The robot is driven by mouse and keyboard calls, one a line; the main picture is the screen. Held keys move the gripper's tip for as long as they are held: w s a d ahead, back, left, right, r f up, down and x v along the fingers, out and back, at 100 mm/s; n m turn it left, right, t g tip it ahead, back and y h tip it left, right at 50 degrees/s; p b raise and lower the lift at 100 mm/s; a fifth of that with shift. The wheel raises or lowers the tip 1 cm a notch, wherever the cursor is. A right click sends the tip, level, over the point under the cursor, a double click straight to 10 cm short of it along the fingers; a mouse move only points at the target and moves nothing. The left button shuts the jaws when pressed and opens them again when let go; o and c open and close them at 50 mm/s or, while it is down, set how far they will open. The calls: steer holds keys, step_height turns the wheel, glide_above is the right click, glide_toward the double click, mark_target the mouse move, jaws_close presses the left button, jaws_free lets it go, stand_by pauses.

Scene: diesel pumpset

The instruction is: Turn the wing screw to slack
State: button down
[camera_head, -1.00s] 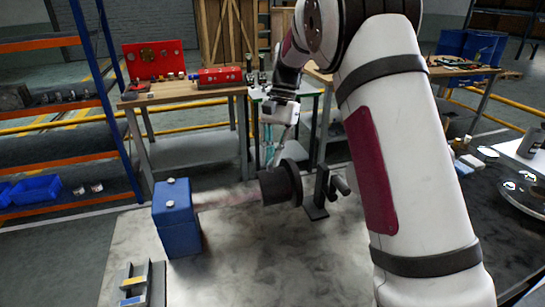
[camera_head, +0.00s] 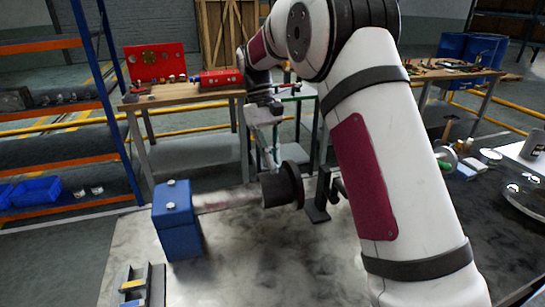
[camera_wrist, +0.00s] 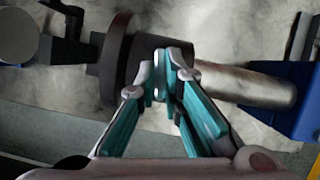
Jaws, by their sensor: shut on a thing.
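A dark hub with a wide flange (camera_head: 291,186) sits on a steel shaft (camera_head: 228,202) that runs out from a blue block (camera_head: 178,222). In the wrist view the hub (camera_wrist: 118,60) and shaft (camera_wrist: 245,84) lie beneath my gripper. My gripper (camera_head: 274,163) points down at the top of the hub. In the wrist view its teal-sided fingers converge, and my gripper (camera_wrist: 164,74) is shut at the hub. The wing screw is small and mostly hidden between the fingertips; its angle cannot be told.
A black stand (camera_head: 318,200) is close right of the flange. A grey rack with coloured pieces (camera_head: 137,285) lies at the front left of the bench. A wooden table with red panels (camera_head: 155,62) stands behind.

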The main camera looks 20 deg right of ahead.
steer(key=n+h, duration=0.1)
steer(key=n, duration=0.1)
steer(key=n+t+h+p, duration=0.1)
steer(key=n, duration=0.2)
steer(key=shift+a+r+n, duration=0.1)
steer(key=shift+a+n, duration=0.05)
steer(key=shift+n, duration=0.15)
steer(key=n, duration=0.2)
steer(key=n+t+h+p, duration=0.1)
steer(key=n, duration=0.1)
steer(key=shift+s+n+t, duration=0.1)
steer(key=shift+n+t, duration=0.2)
steer(key=shift+n, duration=0.1)
steer(key=c, duration=1.7)
jaws_free()
steer(key=v, duration=1.2)
steer(key=shift+a, duration=0.2)
